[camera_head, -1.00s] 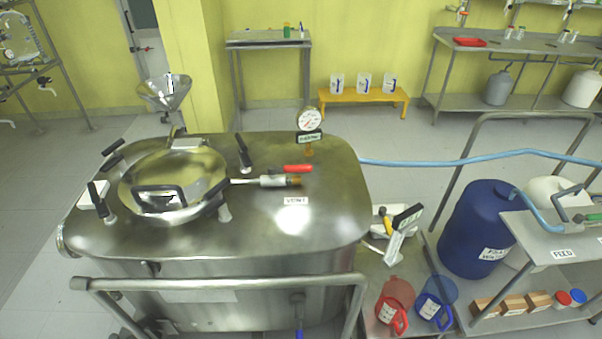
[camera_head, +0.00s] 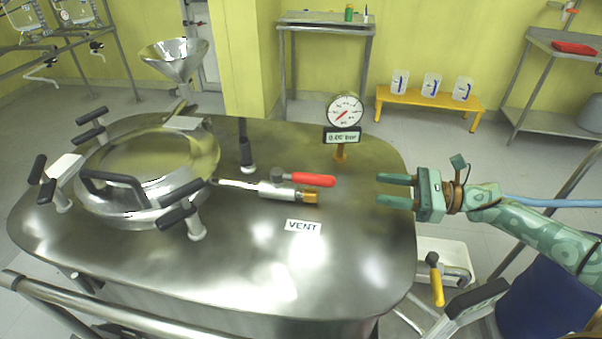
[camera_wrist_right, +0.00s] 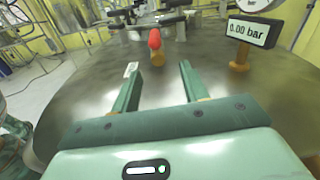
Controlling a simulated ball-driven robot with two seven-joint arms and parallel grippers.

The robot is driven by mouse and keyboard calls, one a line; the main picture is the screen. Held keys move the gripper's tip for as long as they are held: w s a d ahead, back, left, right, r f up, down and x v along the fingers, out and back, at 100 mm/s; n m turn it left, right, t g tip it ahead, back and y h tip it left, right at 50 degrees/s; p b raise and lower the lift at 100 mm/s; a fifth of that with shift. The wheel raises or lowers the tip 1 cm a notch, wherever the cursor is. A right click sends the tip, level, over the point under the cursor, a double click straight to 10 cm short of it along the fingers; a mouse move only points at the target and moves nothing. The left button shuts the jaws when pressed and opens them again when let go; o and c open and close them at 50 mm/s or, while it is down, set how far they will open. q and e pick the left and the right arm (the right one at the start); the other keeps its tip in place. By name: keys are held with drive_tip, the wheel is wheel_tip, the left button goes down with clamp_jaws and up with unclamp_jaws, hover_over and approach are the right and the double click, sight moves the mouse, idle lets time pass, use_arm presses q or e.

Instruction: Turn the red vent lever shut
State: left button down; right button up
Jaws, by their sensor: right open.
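The red vent lever (camera_head: 312,180) sits on a metal vent valve (camera_head: 282,190) on top of the steel reactor (camera_head: 250,262). The lever lies along the valve pipe and points right. My right gripper (camera_head: 380,190) is open and empty, to the right of the lever's tip and apart from it. In the right wrist view the red lever (camera_wrist_right: 154,40) shows end-on beyond and between the open fingers (camera_wrist_right: 158,88). My left gripper is not in view.
A pressure gauge (camera_head: 344,108) with a 0.00 bar display (camera_head: 342,136) stands behind the lever. A VENT label (camera_head: 303,226) lies in front. The round hatch (camera_head: 150,165) with black clamp handles is at the left. The lid's front is clear.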

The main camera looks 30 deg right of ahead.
sight(299, 178)
drive_tip(key=shift+w+a+n+g, duration=0.15)
drive_tip(key=shift+a+n+g, duration=0.2)
drive_tip(key=shift+n, duration=0.25)
drive_tip(key=x, duration=0.3)
drive_tip(key=b+x, duration=0.1)
drive_tip(key=shift+a+r, duration=0.3)
drive_tip(key=b+x, duration=0.1)
drive_tip(key=x, duration=1)
drive_tip(key=shift+a+r+b, duration=0.15)
drive_tip(key=shift+r+b, duration=0.05)
drive_tip(key=shift+b, duration=0.1)
clamp_jaws()
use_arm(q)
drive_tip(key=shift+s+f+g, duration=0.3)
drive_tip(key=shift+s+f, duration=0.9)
